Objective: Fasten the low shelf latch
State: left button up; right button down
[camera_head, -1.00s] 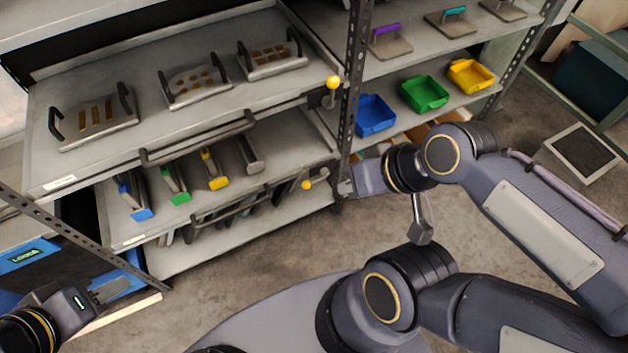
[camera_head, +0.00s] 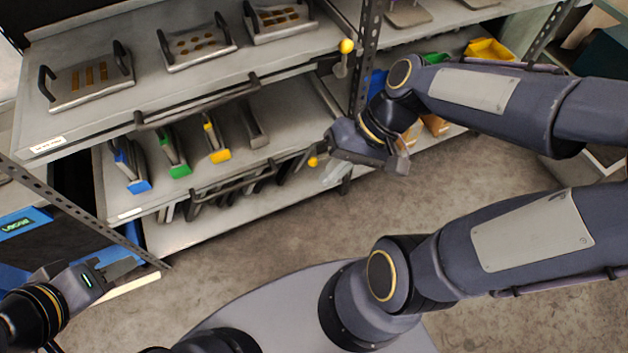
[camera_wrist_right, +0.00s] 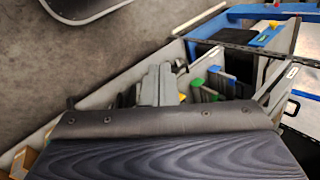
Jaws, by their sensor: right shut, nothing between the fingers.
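The low shelf latch has a yellow knob (camera_head: 313,162) at the right front corner of the lower shelf (camera_head: 130,213). My right gripper (camera_head: 333,174) is shut and empty, just right of and below the knob in the head view. It hides most of the latch body, and I cannot tell whether it touches the latch. In the right wrist view its shut fingers (camera_wrist_right: 158,82) point toward the shelf; the knob is not visible there. My left gripper (camera_head: 115,264) is at the lower left, away from the latch; its jaw opening is unclear.
An upper latch with a yellow knob (camera_head: 346,46) sits beside the rack post (camera_head: 364,60). The lower shelf holds dies with blue, green and yellow ends, behind a front bar handle (camera_head: 235,182). Open floor (camera_head: 270,232) lies in front.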

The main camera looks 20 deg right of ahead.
aim_at(322, 158)
jog(key=w+a+f+m+t+y+b, duration=0.15)
jog(key=w+f+m+y+b, duration=0.45)
jog(key=f, duration=0.7)
jog(key=w+f+m+t+y+b, duration=0.25)
jog(key=w+f+y+b, duration=0.55)
jog(key=f, duration=0.6)
jog(key=d+f+m+t+h+b, duration=0.2)
jog(key=f+m+t+h+b, duration=0.1)
jog(key=f+m+t+h, duration=0.3)
jog(key=w+d+f+m+t+h+b, duration=0.1)
jog(key=d+f+m+t+h+b, duration=0.2)
jog(key=f+m+t+h, duration=0.4)
jog(key=w+d+f+m+t+h+b, duration=0.1)
jog(key=f+m+t+h+b, duration=0.4)
jog(key=f+m+h, duration=0.6)
notch_tip(322, 158, down, 4)
jog(key=d+m+t, duration=0.1)
jog(key=m, duration=0.4)
jog(key=shift+w+d+f+t, duration=0.15)
jog(key=shift+w+d+t, duration=0.05)
jog(key=shift+d+t, duration=0.2)
jog(key=s+r+b+x, duration=0.1)
jog(key=r+b+x, duration=0.1)
jog(key=x, duration=1.1)
jog(key=shift+s+d+r+b, duration=0.2)
jog(key=shift+s+b, duration=0.15)
jog(key=shift+b, duration=0.25)
